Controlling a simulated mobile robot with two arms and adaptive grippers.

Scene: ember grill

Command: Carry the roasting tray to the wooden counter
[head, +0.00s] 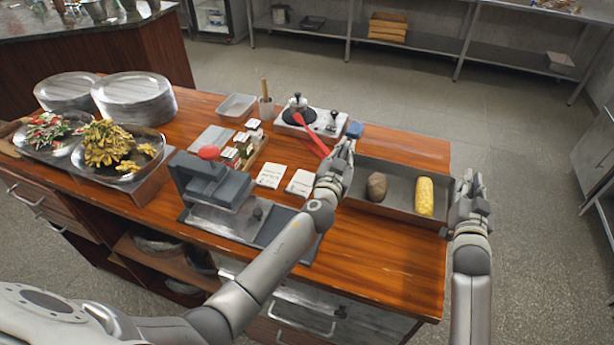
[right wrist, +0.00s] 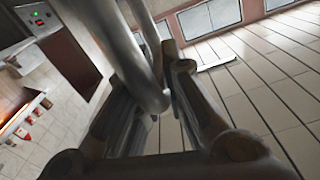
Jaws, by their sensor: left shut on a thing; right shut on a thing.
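The roasting tray (head: 399,197) is a long grey metal tray over the right end of the wooden counter (head: 405,250). A brown potato (head: 377,187) and a yellow corn cob (head: 424,196) lie in it. My left gripper (head: 343,158) is shut on the tray's left end. My right gripper (head: 466,192) is shut on its right end, just past the counter's right edge. In the right wrist view a curved grey metal bar (right wrist: 151,98) runs between the fingers of my right gripper (right wrist: 155,110). The tray looks level; I cannot tell whether it touches the counter.
A grey press-like device (head: 213,185) stands left of my left arm. A burner unit (head: 310,121) with a red-handled utensil (head: 312,137) sits behind the tray's left end. Platters of food (head: 118,160) and plate stacks (head: 134,97) fill the left side. The counter's front right is clear.

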